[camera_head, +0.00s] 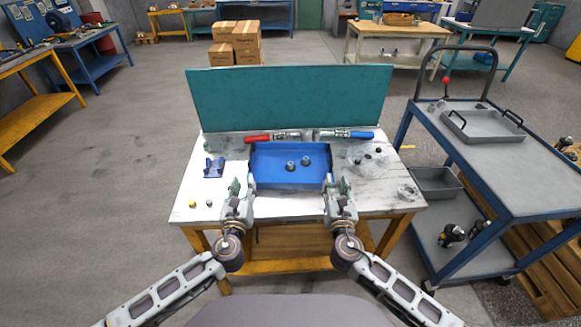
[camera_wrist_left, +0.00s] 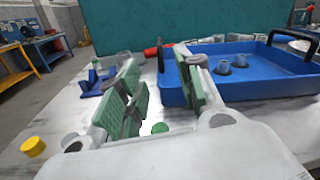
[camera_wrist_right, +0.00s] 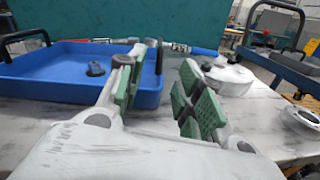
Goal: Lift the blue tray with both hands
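The blue tray (camera_head: 290,182) lies flat on the white-topped table, with two small grey parts (camera_head: 306,160) in it. It has a black handle at each end; the right one (camera_wrist_left: 292,42) shows in the left wrist view. My left gripper (camera_head: 243,186) is open and empty at the tray's near left corner. In the left wrist view its right finger overlaps the tray's left wall (camera_wrist_left: 172,90). My right gripper (camera_head: 337,186) is open and empty at the near right corner. In the right wrist view its left finger overlaps the tray's right wall (camera_wrist_right: 150,98). I cannot tell whether either finger touches the tray.
A red-handled tool (camera_head: 258,139) and a blue-handled tool (camera_head: 360,134) lie behind the tray, before a teal panel (camera_head: 290,95). A blue bracket (camera_head: 213,168) stands left. Loose grey parts (camera_head: 368,156) lie right. A blue cart (camera_head: 490,170) stands beyond the table's right side.

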